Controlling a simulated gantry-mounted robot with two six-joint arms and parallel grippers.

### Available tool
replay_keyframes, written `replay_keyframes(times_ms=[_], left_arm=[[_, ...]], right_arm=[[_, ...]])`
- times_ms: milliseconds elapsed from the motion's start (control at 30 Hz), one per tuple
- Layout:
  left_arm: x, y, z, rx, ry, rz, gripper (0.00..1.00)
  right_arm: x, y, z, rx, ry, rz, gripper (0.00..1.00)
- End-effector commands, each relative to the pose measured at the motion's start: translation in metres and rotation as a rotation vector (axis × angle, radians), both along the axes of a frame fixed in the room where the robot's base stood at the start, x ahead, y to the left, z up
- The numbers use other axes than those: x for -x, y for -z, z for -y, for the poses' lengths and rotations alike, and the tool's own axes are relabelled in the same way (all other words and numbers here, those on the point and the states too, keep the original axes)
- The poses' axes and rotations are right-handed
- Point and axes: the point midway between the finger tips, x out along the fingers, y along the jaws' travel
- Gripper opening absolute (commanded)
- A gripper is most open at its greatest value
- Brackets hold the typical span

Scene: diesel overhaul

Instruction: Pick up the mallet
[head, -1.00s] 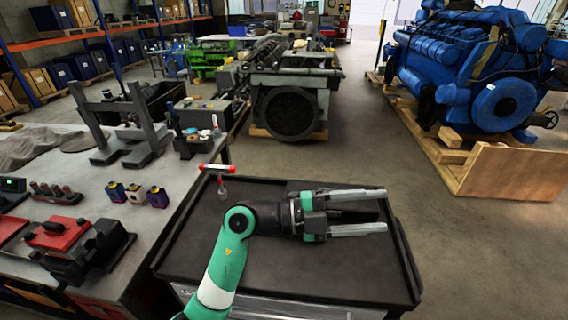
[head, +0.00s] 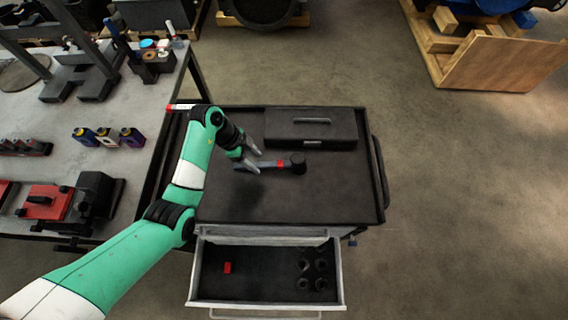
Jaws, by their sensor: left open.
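The mallet (head: 297,164) lies on the black top of the tool cart (head: 290,200). It has a black head at the right, a red band, and a dark handle running left. My left gripper (head: 256,161) is open, with its fingers angled down and right at the handle's left end. The fingertips look close to the handle; I cannot tell whether they touch it. No mallet part is lifted from the cart top as far as I can see. My right gripper is not in view.
A black case (head: 311,128) lies behind the mallet on the cart. An open drawer (head: 215,289) at the cart's front holds a red block and several dark round parts. A workbench (head: 120,170) with tools stands left. The front right of the cart top is clear.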

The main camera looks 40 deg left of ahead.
Motion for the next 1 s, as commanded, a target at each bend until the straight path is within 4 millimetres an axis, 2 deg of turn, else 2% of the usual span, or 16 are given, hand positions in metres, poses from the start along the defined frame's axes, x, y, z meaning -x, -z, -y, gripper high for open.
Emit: replay_keyframes(times_ms=[167, 433, 700, 767, 1000], left_arm=[[-0.002, 0.006, 0.002, 0.000, 0.000, 0.000, 0.62], [-0.016, 0.045, 0.014, 0.000, 0.000, 0.000, 0.62], [-0.018, 0.048, 0.016, -0.001, 0.000, 0.002, 0.62], [-0.018, 0.048, 0.016, -0.001, 0.000, 0.002, 0.54], [-0.018, 0.048, 0.016, -0.001, 0.000, 0.002, 0.10]], right_arm=[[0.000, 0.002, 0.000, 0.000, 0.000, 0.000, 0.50], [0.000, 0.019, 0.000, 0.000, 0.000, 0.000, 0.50], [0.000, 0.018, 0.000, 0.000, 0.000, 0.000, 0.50], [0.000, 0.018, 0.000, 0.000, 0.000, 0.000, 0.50], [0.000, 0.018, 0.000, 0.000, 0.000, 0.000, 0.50]])
